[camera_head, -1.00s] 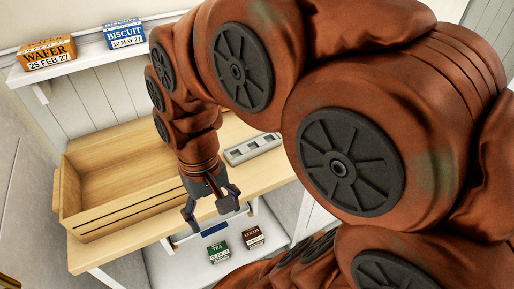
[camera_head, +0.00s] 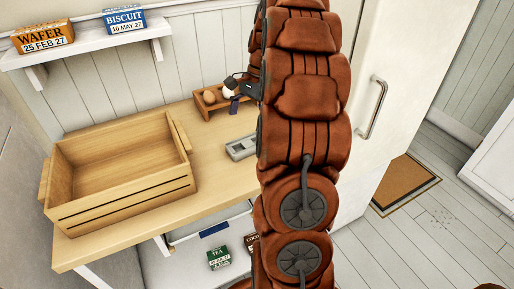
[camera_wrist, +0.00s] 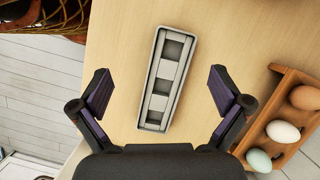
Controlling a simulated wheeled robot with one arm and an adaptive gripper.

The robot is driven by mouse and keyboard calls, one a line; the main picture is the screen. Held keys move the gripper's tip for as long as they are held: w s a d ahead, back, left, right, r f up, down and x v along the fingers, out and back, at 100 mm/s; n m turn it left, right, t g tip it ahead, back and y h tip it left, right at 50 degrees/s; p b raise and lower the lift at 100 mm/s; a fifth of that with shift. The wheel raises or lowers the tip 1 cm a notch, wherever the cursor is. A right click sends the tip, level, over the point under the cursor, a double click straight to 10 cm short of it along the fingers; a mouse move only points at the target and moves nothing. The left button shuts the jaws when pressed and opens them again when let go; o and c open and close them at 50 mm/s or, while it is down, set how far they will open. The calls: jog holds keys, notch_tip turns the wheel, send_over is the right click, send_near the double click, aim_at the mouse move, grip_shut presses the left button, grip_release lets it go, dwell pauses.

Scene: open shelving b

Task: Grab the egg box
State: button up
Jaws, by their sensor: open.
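The egg box is a long, narrow grey box (camera_head: 241,147) with a row of square hollows, lying on the wooden worktop. My arm partly hides its right end in the head view. In the wrist view the whole egg box (camera_wrist: 165,69) shows, slightly tilted, with its hollows looking empty. My gripper (camera_wrist: 161,88) is open, its two dark fingers with purple pads left and right of the egg box and apart from it. In the head view my gripper (camera_head: 238,92) is partly hidden by my arm and appears up near the egg rack.
A wooden rack (camera_wrist: 258,127) with brown, white and pale green eggs stands right of the egg box. A wooden crate (camera_head: 120,195) stands on the worktop's left. A wall shelf (camera_head: 90,48) holds wafer and biscuit boxes. Tea and cocoa boxes sit below the worktop (camera_head: 105,246).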

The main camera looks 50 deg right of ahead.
jog(key=d+f+m, duration=0.1)
jog(key=d, duration=0.1)
jog(key=d+f+m, duration=0.1)
jog(key=d, duration=0.2)
jog(key=d+f+m+t+b, duration=0.1)
jog(key=d, duration=0.2)
jog(key=shift+s+d+f, duration=0.25)
jog(key=shift+s+f, duration=0.05)
jog(key=shift+s, duration=0.05)
jog(key=shift+p+x, duration=0.3)
jog(key=shift+x, duration=3.55)
jog(key=shift+w+a+r, duration=0.1)
jog(key=shift+c, duration=0.2)
jog(key=c, duration=1.2)
